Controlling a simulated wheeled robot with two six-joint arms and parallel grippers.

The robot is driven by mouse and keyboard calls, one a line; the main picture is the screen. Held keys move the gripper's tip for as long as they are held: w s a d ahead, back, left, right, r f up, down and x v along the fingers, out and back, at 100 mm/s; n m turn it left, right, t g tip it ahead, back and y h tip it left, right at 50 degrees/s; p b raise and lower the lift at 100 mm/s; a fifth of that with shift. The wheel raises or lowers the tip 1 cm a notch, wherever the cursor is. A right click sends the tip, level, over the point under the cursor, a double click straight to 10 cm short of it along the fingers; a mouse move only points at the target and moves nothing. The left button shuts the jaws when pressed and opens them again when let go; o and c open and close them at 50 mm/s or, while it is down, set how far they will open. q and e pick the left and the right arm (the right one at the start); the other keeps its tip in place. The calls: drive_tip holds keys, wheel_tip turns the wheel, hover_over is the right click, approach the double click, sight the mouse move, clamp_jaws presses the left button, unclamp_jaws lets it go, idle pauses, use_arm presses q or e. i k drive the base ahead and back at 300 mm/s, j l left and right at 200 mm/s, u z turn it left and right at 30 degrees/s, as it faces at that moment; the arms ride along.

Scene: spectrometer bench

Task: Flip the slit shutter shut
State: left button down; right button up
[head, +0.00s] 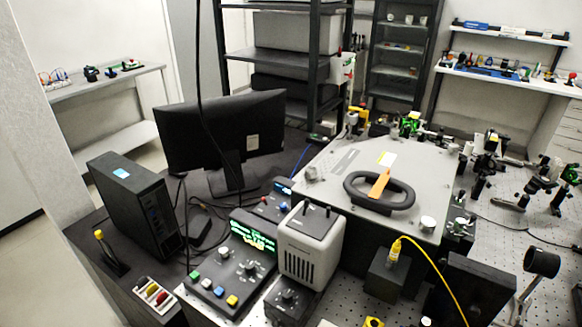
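I cannot make out for sure which part is the slit shutter. A large grey-topped instrument housing (330,178) stands on the bench. A black oval handle (398,195) with an orange strip (379,184) across it sits on its lid. Small fittings, including a white round knob (428,223), line its right side. A black box (386,274) with a yellow cable (432,262) stands in front of it. Neither of my grippers shows in the head view.
A control panel with a green display (253,238) and a light grey ventilated unit (310,245) stand in front. A monitor (220,132) and a black computer (133,205) are at left. Optics mounts crowd the perforated table (505,235) at right. Shelves stand behind.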

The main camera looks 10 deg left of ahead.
sight(473, 218)
drive_tip(key=i+j+u, duration=0.1)
drive_tip(key=j+u, duration=0.15)
drive_tip(key=j, duration=0.35)
drive_tip(key=z, duration=1.4)
drive_tip(key=k+u, duration=0.15)
drive_tip(key=u, duration=0.3)
drive_tip(key=k+u, duration=0.15)
drive_tip(key=u, duration=0.25)
